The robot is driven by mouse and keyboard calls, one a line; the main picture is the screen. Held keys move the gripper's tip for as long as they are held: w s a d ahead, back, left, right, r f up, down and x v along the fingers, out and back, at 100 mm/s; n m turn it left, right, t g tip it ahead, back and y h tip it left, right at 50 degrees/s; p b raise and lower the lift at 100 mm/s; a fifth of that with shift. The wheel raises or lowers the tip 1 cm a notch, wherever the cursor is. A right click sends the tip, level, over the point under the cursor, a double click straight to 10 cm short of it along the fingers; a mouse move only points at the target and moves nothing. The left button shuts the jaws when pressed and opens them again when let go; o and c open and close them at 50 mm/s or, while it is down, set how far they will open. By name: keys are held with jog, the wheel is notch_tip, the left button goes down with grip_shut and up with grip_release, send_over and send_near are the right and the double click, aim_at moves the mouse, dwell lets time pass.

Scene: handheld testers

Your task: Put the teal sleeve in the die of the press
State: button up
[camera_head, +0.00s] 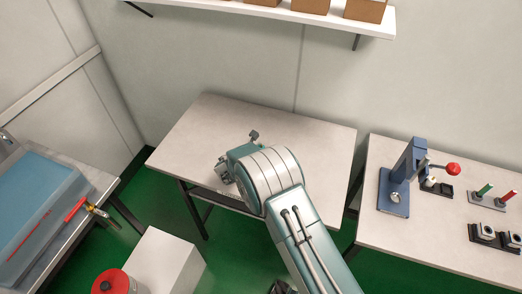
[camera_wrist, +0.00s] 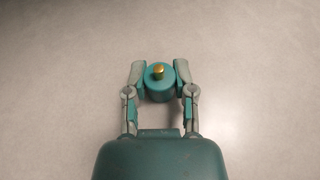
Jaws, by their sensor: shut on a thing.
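The teal sleeve (camera_wrist: 160,85) shows in the wrist view as a short teal cylinder with a brass-coloured tip on top. My gripper (camera_wrist: 160,82) is shut on it, with one finger at each side. In the head view my gripper (camera_head: 237,150) is over the middle table; the sleeve is hidden there by my arm. The blue press (camera_head: 409,168) stands on the right table, with a red ball on its lever. A small pale part, perhaps the die (camera_head: 395,197), sits on its base; detail is too small to tell.
The middle table (camera_head: 315,135) is otherwise bare. A gap separates it from the right table (camera_head: 400,240), which also holds a green and a red pin on a plate (camera_head: 487,199) and dark fixtures (camera_head: 490,238). A shelf with boxes (camera_head: 365,10) is above.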

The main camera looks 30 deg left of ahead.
jog(key=shift+a+r, duration=0.15)
jog(key=shift+r, duration=0.35)
jog(key=s+d+r, duration=0.6)
jog(key=s+r, duration=0.6)
jog(key=shift+s, duration=0.35)
